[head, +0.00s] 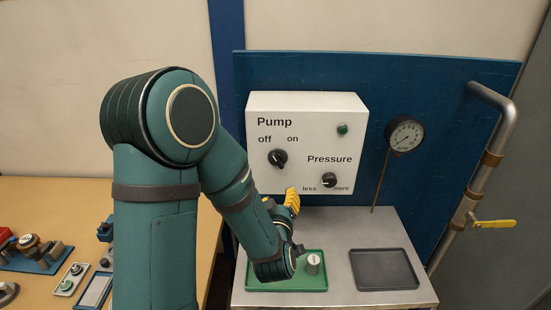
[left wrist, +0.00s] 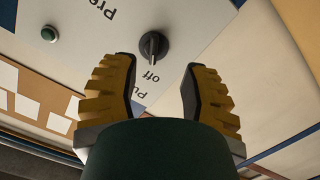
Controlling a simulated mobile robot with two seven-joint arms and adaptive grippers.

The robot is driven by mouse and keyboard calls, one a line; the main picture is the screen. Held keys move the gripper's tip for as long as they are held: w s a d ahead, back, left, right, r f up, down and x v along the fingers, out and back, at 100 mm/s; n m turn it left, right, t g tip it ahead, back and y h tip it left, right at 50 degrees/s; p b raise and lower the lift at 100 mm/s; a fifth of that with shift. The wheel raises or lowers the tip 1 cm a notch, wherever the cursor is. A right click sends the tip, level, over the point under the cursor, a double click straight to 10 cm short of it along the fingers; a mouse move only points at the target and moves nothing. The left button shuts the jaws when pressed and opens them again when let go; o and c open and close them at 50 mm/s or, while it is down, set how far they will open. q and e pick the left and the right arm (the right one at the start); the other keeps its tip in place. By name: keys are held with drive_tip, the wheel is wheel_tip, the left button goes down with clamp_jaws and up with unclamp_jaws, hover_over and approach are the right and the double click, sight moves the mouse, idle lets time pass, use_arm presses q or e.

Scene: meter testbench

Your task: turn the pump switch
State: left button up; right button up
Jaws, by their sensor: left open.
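The pump switch (head: 278,158) is a black round knob on the white control box (head: 325,120), under the words "off" and "on". In the left wrist view the knob (left wrist: 153,45) appears upside down with its grip lined up toward "off". My left gripper (head: 291,200) is below the knob in the head view, its yellow fingers in front of the lower box. In the left wrist view my left gripper (left wrist: 161,80) is open and empty, with the knob beyond and between its fingertips, apart from both. My right gripper is not in view.
A pressure knob (head: 329,180) and a green button (head: 342,129) share the box. A gauge (head: 404,135) and a pipe with a yellow lever (head: 492,223) stand to the right. A green tray (head: 312,284) holding a small metal cylinder (head: 313,264) and an empty dark tray (head: 385,269) lie below.

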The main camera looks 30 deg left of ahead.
sight(276, 160)
use_arm(q)
drive_tip(key=shift+n+t+y, duration=0.3)
drive_tip(key=shift+n+y, duration=0.2)
drive_tip(key=shift+y, duration=0.2)
drive_tip(key=r+x, duration=0.1)
drive_tip(key=x, duration=0.3)
drive_tip(key=r+p+x, duration=0.1)
drive_tip(key=x, duration=0.4)
drive_tip(key=a+r+x, duration=0.1)
drive_tip(key=x, duration=0.4)
drive_tip(key=shift+s+a+r+p, duration=0.15)
drive_tip(key=shift+s+p, duration=0.1)
drive_tip(key=shift+p, duration=0.15)
drive_tip(key=shift+o, duration=0.3)
clamp_jaws()
